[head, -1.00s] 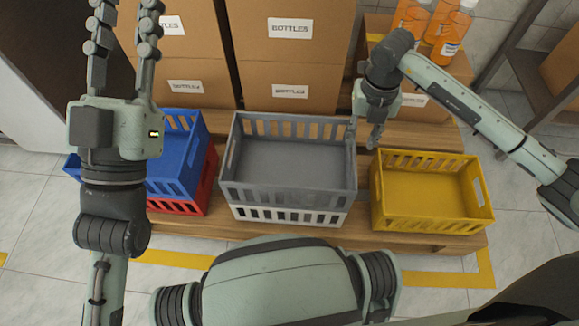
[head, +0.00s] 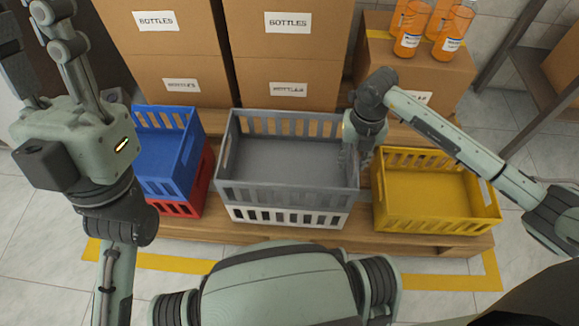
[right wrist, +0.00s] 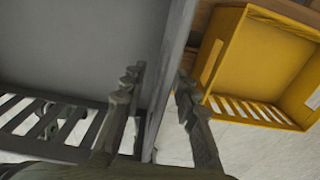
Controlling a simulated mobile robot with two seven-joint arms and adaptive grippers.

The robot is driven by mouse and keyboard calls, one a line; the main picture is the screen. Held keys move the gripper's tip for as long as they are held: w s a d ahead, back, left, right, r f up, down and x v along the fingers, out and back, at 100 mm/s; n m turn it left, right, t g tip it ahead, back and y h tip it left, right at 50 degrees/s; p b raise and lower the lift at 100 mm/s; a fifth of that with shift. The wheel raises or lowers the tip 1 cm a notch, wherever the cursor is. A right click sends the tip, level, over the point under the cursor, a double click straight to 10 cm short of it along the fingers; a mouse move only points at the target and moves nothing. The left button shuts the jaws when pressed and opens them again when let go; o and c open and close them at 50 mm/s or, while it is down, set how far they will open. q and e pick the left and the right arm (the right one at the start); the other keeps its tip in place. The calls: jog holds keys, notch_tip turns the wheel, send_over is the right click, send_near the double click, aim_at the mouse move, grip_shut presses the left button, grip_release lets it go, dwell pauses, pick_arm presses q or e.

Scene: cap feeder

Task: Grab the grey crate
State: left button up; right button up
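The grey crate (head: 290,190) stands in the middle of the head view, stacked on a white crate (head: 285,216). My right gripper (head: 352,150) is at the crate's right wall. In the right wrist view, the open fingers (right wrist: 160,88) straddle that wall (right wrist: 172,70), one inside the grey crate and one outside. Gaps show between fingers and wall. In the head view the fingertips are partly hidden. My left gripper (head: 30,30) is raised at the far left, open and empty, away from the crate.
A blue crate (head: 165,175) on a red crate (head: 175,207) stands left of the grey one. A yellow crate (head: 435,213) stands close on the right. All rest on a wooden pallet (head: 400,243). Cardboard boxes (head: 290,60) and orange bottles (head: 410,40) are behind.

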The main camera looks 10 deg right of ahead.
grip_shut()
dwell(0.4)
jog(key=shift+w+r, duration=0.1)
